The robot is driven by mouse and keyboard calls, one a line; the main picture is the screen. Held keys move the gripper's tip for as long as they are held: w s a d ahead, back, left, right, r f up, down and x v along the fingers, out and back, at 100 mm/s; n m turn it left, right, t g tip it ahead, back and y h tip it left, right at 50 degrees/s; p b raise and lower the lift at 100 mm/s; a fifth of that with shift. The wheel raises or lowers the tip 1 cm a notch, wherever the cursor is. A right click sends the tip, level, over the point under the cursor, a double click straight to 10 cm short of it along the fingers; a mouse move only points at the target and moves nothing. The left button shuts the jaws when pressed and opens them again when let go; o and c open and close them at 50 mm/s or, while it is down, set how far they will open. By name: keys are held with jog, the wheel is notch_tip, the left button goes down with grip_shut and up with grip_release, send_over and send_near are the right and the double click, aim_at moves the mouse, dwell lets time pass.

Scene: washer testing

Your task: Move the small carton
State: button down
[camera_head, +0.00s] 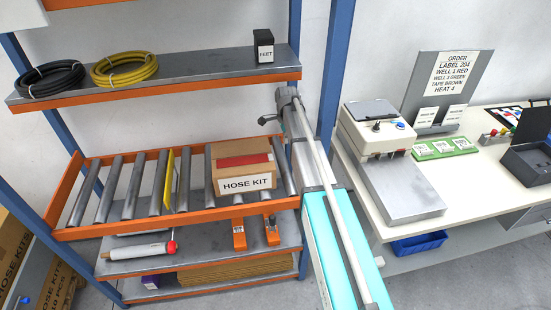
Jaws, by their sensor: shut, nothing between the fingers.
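The small carton is a brown box (240,168) labelled HOSE KIT, with a red strip on its top. It sits upright on the roller shelf (120,232), towards its right end. My gripper (261,121) shows small and dark at the far end of my arm. It is shut and empty, above and slightly right of the carton and apart from it in the picture. My arm runs along the carton's right side in the picture, and the fingers are too small to show detail.
The upper shelf (190,76) holds a black hose coil (50,80), a yellow hose coil (124,69) and a black FEET box (264,46). A yellow divider (168,180) stands left of the carton. Bare rollers lie further left. A workbench (405,226) stands at right.

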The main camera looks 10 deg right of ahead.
jog(key=shift+f, duration=0.1)
notch_tip(320, 180, down, 10)
jog(key=b, duration=1)
jog(key=shift+f, duration=0.1)
jog(key=shift+a+r, duration=0.15)
jog(key=shift+a, duration=0.85)
jog(key=shift+a+r, duration=0.1)
jog(key=shift+a, duration=0.9)
